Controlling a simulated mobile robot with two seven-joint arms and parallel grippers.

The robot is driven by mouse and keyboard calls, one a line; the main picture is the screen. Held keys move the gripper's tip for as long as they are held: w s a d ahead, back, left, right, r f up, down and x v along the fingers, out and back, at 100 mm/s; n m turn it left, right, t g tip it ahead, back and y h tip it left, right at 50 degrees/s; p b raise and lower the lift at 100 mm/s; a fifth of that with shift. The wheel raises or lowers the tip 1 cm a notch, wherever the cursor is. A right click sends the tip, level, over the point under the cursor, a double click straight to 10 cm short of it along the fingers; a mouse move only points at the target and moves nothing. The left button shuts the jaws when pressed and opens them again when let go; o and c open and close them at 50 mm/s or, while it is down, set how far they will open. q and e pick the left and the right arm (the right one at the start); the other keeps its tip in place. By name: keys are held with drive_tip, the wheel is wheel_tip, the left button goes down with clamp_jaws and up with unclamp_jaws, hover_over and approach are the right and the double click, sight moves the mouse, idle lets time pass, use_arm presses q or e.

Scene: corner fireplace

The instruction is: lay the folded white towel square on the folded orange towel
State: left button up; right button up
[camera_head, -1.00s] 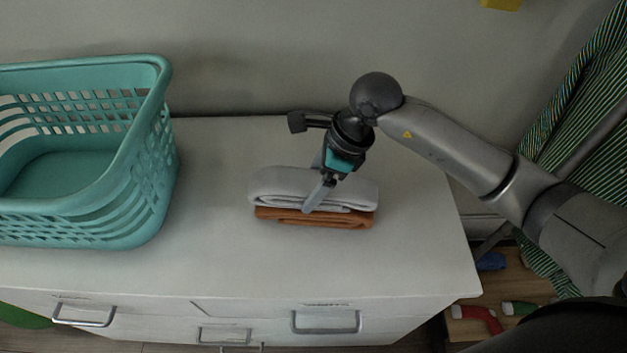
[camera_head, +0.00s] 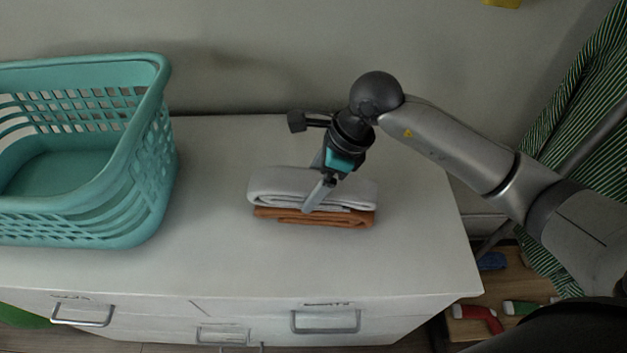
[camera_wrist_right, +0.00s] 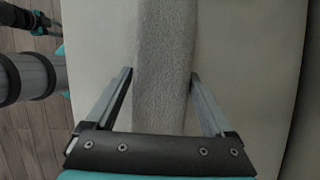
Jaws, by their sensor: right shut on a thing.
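The folded white towel (camera_head: 275,186) lies on top of the folded orange towel (camera_head: 300,218) on the white cabinet top. Their long sides run roughly the same way, and the orange towel shows as a band below the front edge of the white one. My right gripper (camera_head: 318,195) is shut on the white towel, with one finger in front of it. In the right wrist view, the white towel (camera_wrist_right: 164,60) runs between the two fingers of my right gripper (camera_wrist_right: 162,78). The orange towel is hidden there.
A teal laundry basket (camera_head: 150,190) stands on the left of the white cabinet (camera_head: 215,265). The cabinet top is clear between basket and towels and to the right.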

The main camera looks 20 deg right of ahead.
drive_tip(key=shift+f+b, duration=0.3)
drive_tip(key=o, duration=1.3)
drive_tip(key=p+v, duration=0.2)
drive_tip(key=v, duration=1.3)
drive_tip(key=shift+d, duration=0.2)
drive_tip(key=shift+s, duration=0.1)
